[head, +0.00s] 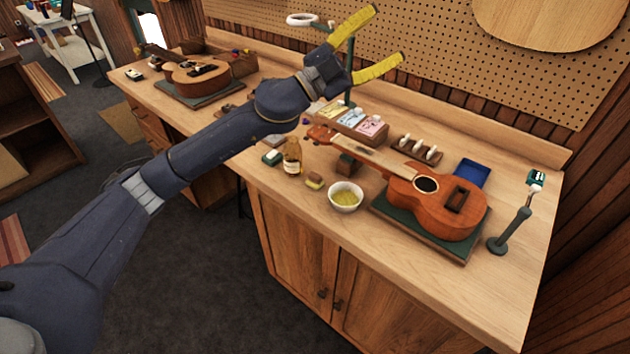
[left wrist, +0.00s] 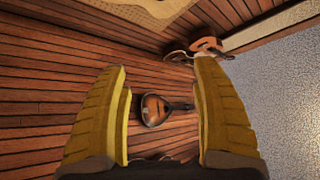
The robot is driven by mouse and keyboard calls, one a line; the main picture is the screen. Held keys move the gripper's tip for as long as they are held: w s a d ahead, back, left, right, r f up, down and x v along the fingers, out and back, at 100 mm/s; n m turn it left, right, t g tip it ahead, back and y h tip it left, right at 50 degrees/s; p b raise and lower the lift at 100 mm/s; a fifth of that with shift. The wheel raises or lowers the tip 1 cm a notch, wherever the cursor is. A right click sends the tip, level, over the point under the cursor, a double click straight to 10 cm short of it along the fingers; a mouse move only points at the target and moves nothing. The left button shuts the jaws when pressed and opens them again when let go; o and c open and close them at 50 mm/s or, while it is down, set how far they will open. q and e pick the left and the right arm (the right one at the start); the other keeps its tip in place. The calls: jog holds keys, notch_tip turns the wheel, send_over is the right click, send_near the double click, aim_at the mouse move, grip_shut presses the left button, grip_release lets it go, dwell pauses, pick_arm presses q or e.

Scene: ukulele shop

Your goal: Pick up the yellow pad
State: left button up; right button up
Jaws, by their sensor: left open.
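My left gripper (head: 388,32) is raised high above the bench in front of the pegboard, well away from the pad. Its two yellow fingers are spread wide with nothing between them. In the left wrist view the open fingers (left wrist: 160,75) face the wood-plank wall, and the pad does not show. My right gripper is in neither view.
A ukulele (head: 440,200) rests on a green mat to the right of the bowl. A small dark green-and-white block (head: 272,157) lies left of the bottle. Colored packets (head: 350,118) stand behind. A grey stand (head: 510,230) is at the right end. The bench's front edge is clear.

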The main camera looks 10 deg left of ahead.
pick_arm(q)
jog(key=s+d+r+m+g, duration=0.2)
jog(key=d+m+g, duration=0.4)
jog(key=m, duration=0.1)
jog(key=m+g+y, duration=0.6)
jog(key=m+y, duration=0.6)
jog(key=y, duration=0.8)
send_near(315, 175)
notch_tip(315, 175, down, 10)
jog(key=shift+f, duration=0.25)
